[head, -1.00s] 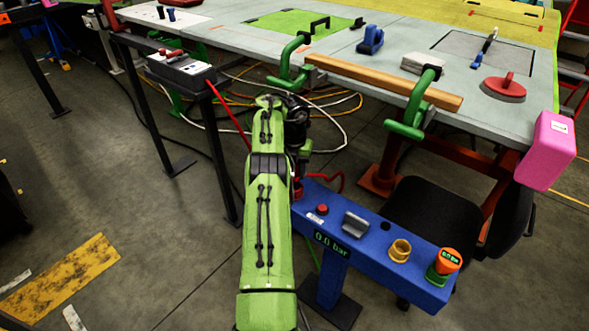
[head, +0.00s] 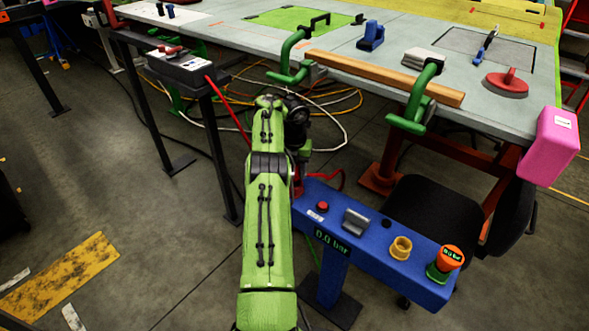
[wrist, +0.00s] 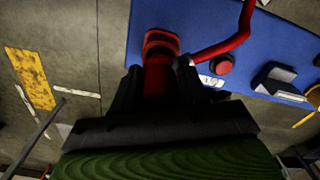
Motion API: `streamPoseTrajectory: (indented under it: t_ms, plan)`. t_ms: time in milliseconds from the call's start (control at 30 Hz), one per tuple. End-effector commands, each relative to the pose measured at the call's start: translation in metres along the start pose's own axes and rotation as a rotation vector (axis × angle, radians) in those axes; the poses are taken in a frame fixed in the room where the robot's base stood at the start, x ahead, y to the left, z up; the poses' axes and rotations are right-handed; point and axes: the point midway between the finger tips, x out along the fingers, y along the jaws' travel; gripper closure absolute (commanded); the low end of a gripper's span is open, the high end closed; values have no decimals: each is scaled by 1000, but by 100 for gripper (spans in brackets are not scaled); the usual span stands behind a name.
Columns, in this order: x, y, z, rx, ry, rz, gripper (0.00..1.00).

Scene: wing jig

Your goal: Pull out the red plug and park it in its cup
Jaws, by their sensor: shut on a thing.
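In the wrist view, my gripper (wrist: 158,84) is shut on the red plug (wrist: 158,70), with a dark finger on each side. The plug's wider red end (wrist: 160,42) lies over the left part of the blue console. I cannot tell whether the plug is seated or free. A red hose (wrist: 222,45) curves away from beside it. In the head view, my arm hides most of the gripper and plug, and a little red (head: 298,182) shows at the console's left end. An open yellow cup (head: 401,248) stands on the console's right half.
The blue console (head: 380,252) also carries a red button (head: 322,207), a grey block (head: 356,221) and an orange-topped knob on a green base (head: 448,262). Its display reads 0.0 bar. The large grey table (head: 340,85) with green clamps stands beyond, and a black chair (head: 435,210) behind.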

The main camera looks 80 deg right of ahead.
Motion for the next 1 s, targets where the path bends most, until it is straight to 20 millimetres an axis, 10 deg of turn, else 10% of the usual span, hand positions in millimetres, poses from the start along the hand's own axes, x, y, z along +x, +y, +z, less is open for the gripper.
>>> streamPoseTrajectory:
  t_ms: [1000]
  plan:
    - [20, 0, 0, 0, 0, 0, 86]
